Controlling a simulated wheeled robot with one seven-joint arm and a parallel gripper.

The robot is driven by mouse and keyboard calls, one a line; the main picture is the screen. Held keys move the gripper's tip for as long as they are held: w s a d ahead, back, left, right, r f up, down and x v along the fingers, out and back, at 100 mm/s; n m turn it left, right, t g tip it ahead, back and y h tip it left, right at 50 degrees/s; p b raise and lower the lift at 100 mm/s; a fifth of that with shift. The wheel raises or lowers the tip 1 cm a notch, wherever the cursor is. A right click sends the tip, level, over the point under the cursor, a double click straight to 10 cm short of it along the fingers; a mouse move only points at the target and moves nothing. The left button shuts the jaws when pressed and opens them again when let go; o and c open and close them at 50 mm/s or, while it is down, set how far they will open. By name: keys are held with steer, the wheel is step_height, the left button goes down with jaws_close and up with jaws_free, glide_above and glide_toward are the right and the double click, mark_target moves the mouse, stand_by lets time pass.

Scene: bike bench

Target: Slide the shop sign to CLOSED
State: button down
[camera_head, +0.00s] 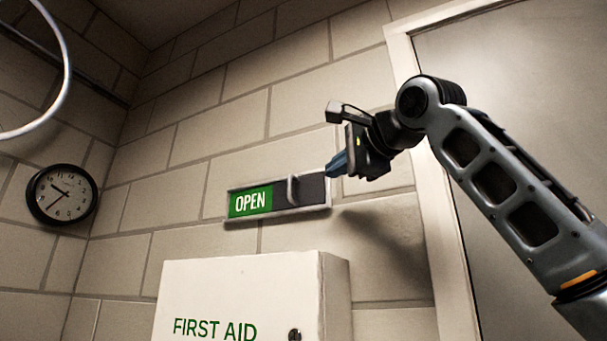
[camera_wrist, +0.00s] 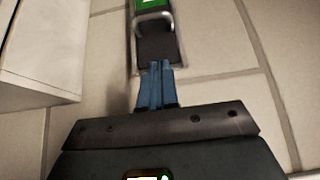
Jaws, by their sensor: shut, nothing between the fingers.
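The shop sign (camera_head: 280,198) is a long framed plate on the block wall. Its left part shows green with the white word OPEN, and its right part is a dark grey slider panel. A light handle (camera_head: 291,190) stands out from the sign near its middle; it also shows in the wrist view (camera_wrist: 154,17). My gripper (camera_head: 333,166) is shut and empty, at the sign's right end, to the right of the handle. In the wrist view its blue fingers (camera_wrist: 156,84) are together, with their tips over the near end of the dark panel. I cannot tell whether they touch it.
A white first aid cabinet (camera_head: 240,295) juts from the wall below the sign. A door frame (camera_head: 440,220) stands to the right behind my arm. A round clock (camera_head: 62,194) hangs at the left. The wall above the sign is clear.

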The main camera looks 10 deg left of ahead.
mark_target(322, 176)
steer(key=p+x, duration=0.1)
steer(key=x, duration=0.4)
steer(key=shift+w+a+r+p, duration=0.1)
steer(key=shift+r+p, duration=0.05)
steer(key=shift+p, duration=0.15)
steer(key=shift+w+a+p, duration=0.1)
steer(key=shift+a+p, duration=0.2)
steer(key=shift+a, duration=0.85)
steer(key=shift+w+a, duration=0.15)
steer(key=shift+a, duration=0.6)
